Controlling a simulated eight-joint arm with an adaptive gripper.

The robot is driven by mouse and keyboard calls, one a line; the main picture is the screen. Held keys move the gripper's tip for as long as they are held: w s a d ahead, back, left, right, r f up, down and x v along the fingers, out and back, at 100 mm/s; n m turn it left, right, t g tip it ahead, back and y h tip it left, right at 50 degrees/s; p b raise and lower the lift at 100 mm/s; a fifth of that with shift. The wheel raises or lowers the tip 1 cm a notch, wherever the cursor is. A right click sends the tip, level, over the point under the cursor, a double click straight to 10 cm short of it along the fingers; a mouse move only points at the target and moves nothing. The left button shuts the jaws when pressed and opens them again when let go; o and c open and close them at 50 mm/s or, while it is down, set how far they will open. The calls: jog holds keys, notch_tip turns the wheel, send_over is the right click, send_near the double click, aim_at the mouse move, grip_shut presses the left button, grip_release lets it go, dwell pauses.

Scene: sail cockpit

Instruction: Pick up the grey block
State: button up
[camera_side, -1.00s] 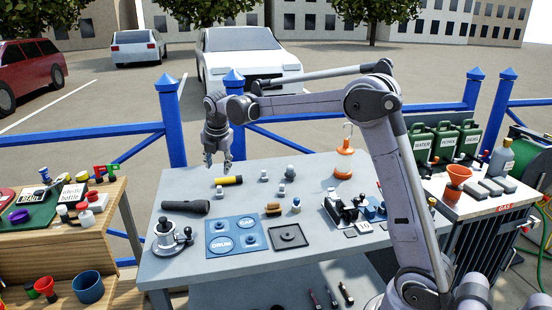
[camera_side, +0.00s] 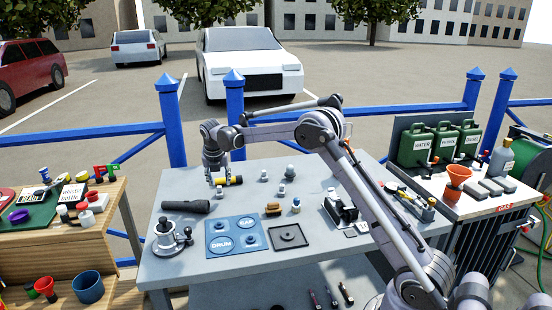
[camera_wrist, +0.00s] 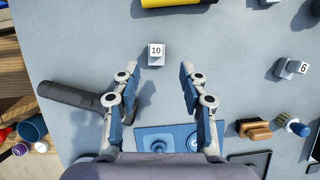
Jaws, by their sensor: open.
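A small grey block (camera_wrist: 156,55) with a white face marked 10 stands on the grey table, ahead of and roughly between my fingertips. In the side view the block (camera_side: 219,194) shows just below my fingers. My gripper (camera_wrist: 160,75) is open and empty, pointing down over the left back part of the table. In the side view my gripper (camera_side: 217,183) is low over the block; I cannot tell the exact gap. Another small grey block (camera_wrist: 290,68), marked 6, stands to the right.
A yellow and black cylinder (camera_wrist: 175,3) lies just beyond the block. A black flashlight (camera_wrist: 80,100) lies to the left. Blue marked plates (camera_side: 236,236), a brown brush (camera_side: 273,209) and a dark square tray (camera_side: 289,238) lie nearer the front. Bare table surrounds the block.

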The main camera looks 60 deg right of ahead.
aim_at(219, 188)
jog(key=shift+w+x, duration=0.15)
jog(key=shift+x, duration=1.1)
jog(key=shift+w+x, duration=0.15)
jog(key=shift+x, duration=1.05)
grip_shut()
